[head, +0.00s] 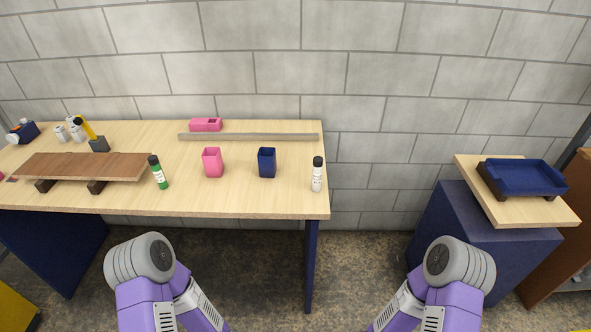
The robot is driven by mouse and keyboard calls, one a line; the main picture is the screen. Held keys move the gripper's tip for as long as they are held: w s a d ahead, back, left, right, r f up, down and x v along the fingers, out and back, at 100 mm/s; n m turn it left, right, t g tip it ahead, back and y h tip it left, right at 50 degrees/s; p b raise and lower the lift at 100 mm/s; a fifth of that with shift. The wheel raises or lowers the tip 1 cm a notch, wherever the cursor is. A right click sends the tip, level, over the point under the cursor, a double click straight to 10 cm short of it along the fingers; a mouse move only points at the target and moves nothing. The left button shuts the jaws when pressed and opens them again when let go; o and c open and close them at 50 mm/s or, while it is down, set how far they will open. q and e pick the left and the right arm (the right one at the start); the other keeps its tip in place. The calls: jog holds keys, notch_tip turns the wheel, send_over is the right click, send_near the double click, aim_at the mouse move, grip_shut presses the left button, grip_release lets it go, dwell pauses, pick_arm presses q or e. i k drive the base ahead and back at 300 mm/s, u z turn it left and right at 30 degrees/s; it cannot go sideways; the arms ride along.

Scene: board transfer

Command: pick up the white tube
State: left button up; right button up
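The white tube (317,175) has a black cap and stands upright near the right end of the light wooden table (240,200). Nothing touches it. Both of my purple arms show at the bottom of the head view, below and in front of the table. Their grippers are outside the picture, so neither gripper can be seen.
A green tube (159,172), a pink cup (212,162) and a dark blue cup (267,162) stand left of the white tube. A brown board (85,166) rests on blocks at left. A grey bar (250,137) lies behind. A blue tray (525,176) sits on a separate stand.

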aim_at(318, 161)
jog(key=z, duration=2)
jog(key=i, duration=1.25)
jog(key=u, duration=3.6)
